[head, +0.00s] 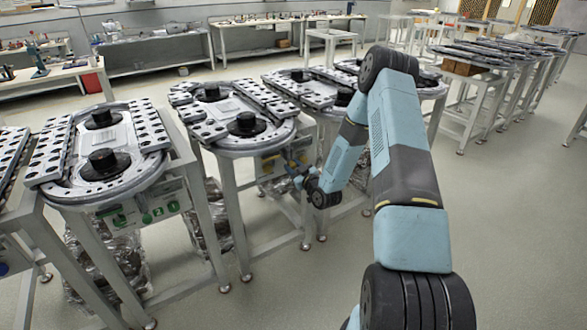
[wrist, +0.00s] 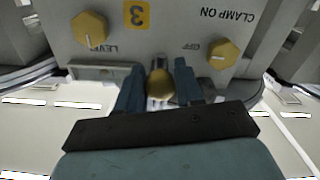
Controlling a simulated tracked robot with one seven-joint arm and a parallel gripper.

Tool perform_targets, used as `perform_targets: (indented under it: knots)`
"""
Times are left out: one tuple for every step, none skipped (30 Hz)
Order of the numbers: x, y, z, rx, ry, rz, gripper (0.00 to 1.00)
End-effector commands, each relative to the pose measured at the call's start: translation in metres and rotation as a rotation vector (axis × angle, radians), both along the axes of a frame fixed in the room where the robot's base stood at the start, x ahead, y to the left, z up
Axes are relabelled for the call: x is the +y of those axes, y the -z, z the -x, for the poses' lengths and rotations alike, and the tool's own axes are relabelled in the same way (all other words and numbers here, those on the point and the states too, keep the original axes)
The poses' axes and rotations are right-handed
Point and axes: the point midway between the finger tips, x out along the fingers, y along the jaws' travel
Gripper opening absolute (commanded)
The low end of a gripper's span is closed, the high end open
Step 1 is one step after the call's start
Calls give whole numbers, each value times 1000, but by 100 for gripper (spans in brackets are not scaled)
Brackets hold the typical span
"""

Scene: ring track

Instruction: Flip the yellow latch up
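The yellow latch (wrist: 160,84), a rounded yellow end on a short grey stem, sits low on the grey control panel (wrist: 170,40) in the wrist view. My gripper (wrist: 160,75) is right at it, with one dark blue finger on each side of the yellow end. The gaps between fingers and latch are too small to tell whether they touch. In the head view, my gripper (head: 300,182) is at the panel (head: 282,162) under the second ring track (head: 262,147); the latch is not clear there.
Two yellow knobs, one marked level (wrist: 89,29) and one by the clamp label (wrist: 223,53), flank the latch above. Table legs (head: 232,205) stand left of my gripper. Open floor (head: 510,220) is on the right.

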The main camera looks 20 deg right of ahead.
Motion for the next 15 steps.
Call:
perform_targets:
  knots:
    - [0, 0, 0, 0, 0, 0, 31]
    - [0, 0, 0, 0, 0, 0, 28]
    - [0, 0, 0, 0, 0, 0, 24]
    - [0, 0, 0, 0, -1, 0, 21]
    - [0, 0, 0, 0, -1, 0, 18]
    - [0, 0, 0, 0, -1, 0, 14]
    - [0, 0, 0, 0, -1, 0, 12]
    - [0, 0, 0, 0, -1, 0, 9]
    - [0, 0, 0, 0, -1, 0, 5]
    - [0, 0, 0, 0, -1, 0, 2]
    - [0, 0, 0, 0, -1, 0, 0]
    - [0, 0, 0, 1, -1, 0, 0]
    - [0, 0, 0, 1, -1, 0, 0]
    - [0, 0, 0, 1, -1, 0, 0]
    - [0, 0, 0, 1, -1, -1, 0]
